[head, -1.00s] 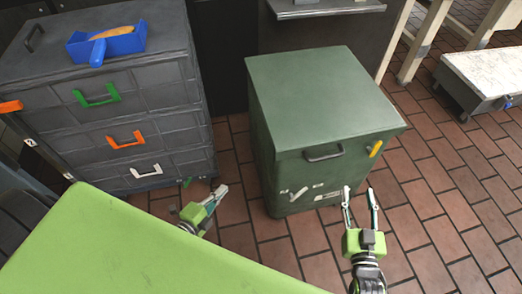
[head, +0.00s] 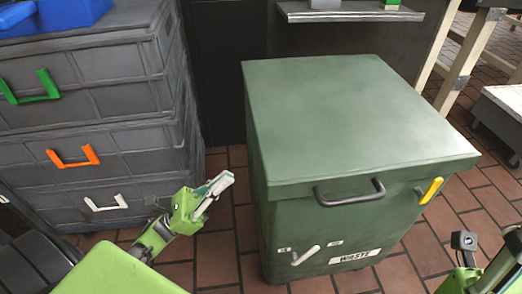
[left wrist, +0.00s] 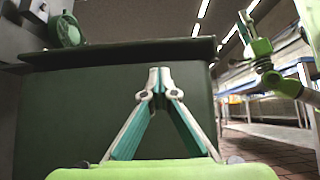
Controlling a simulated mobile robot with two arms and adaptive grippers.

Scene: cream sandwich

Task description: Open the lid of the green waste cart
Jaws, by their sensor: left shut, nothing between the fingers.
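The green waste cart (head: 330,215) stands in the middle of the head view. Its flat lid (head: 350,110) is down, with a dark bar handle (head: 349,193) at the front edge and a yellow piece (head: 431,190) at the front right corner. My left gripper (head: 222,183) is left of the cart, apart from its handle. Its fingertips meet with nothing between them in the left wrist view (left wrist: 160,74), with the dark cart wall (left wrist: 70,110) behind. My right gripper (left wrist: 247,20) shows small at the upper right there, its fingers apart and empty; in the head view its fingers are hidden.
A grey drawer stack (head: 90,120) with green, orange and white handles stands close on the left, a blue tray (head: 70,12) on top. A grey shelf (head: 350,14) is behind the cart. A white-topped bench (head: 505,105) is at the right. Brick floor is clear in front.

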